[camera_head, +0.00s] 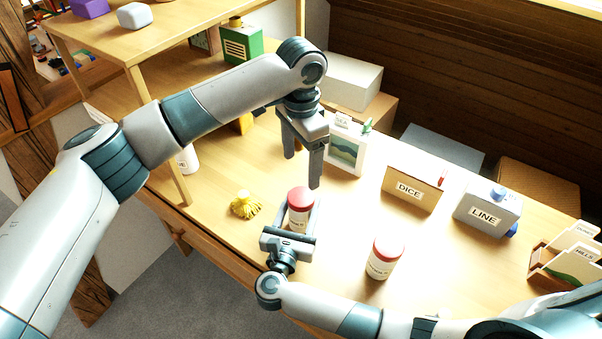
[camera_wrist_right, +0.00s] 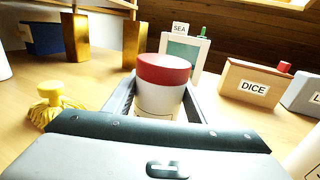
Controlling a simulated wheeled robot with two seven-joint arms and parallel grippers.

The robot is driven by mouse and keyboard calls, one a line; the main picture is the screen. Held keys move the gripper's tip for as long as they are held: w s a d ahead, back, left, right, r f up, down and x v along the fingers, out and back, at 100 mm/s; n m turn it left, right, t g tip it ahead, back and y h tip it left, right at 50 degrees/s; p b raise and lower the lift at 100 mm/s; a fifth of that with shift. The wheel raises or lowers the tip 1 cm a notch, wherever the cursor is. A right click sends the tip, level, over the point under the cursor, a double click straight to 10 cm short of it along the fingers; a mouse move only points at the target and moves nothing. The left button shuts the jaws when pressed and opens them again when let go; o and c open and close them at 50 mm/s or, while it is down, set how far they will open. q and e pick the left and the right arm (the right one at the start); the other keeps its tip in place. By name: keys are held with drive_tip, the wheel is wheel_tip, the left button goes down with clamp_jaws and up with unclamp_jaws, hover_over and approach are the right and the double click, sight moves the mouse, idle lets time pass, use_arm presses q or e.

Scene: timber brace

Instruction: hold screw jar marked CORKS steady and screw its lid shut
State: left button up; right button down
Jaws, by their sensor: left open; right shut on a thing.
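A white screw jar (camera_head: 298,220) with a red lid (camera_head: 299,196) stands upright on the table; its label is too small to read. My right gripper (camera_head: 303,214) is shut around the jar's body, below the lid. In the right wrist view the jar (camera_wrist_right: 160,99) sits between the two fingers, and the red lid (camera_wrist_right: 163,69) rests on top. Whether the lid is screwed down cannot be told. My left gripper (camera_head: 302,170) is open and empty, pointing down above and slightly behind the lid, apart from it.
A second red-lidded jar (camera_head: 384,259) stands to the right, its label unreadable. A yellow tasselled thing (camera_head: 246,205) lies left of the held jar. Behind are a picture card (camera_head: 346,152), a DICE box (camera_head: 413,189) and a LINE box (camera_head: 487,212).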

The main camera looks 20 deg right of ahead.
use_arm(q)
drive_tip(key=shift+r, duration=0.5)
use_arm(e)
drive_tip(key=c, duration=0.7)
unclamp_jaws()
drive_tip(key=shift+s, duration=0.1)
drive_tip(key=shift+s+a+f, duration=0.1)
drive_tip(key=shift+s+a, duration=0.25)
drive_tip(key=shift+s, duration=0.05)
use_arm(q)
wheel_tip(320, 180, down, 6)
drive_tip(key=b, duration=0.5)
drive_tip(key=shift+r+b, duration=0.2)
drive_tip(key=shift+b, duration=0.15)
use_arm(e)
drive_tip(key=v, duration=1.5)
drive_tip(key=shift+s, duration=0.15)
use_arm(q)
drive_tip(key=shift+f, duration=0.1)
use_arm(e)
drive_tip(key=shift+s+a, duration=0.3)
drive_tip(key=shift+s, duration=0.05)
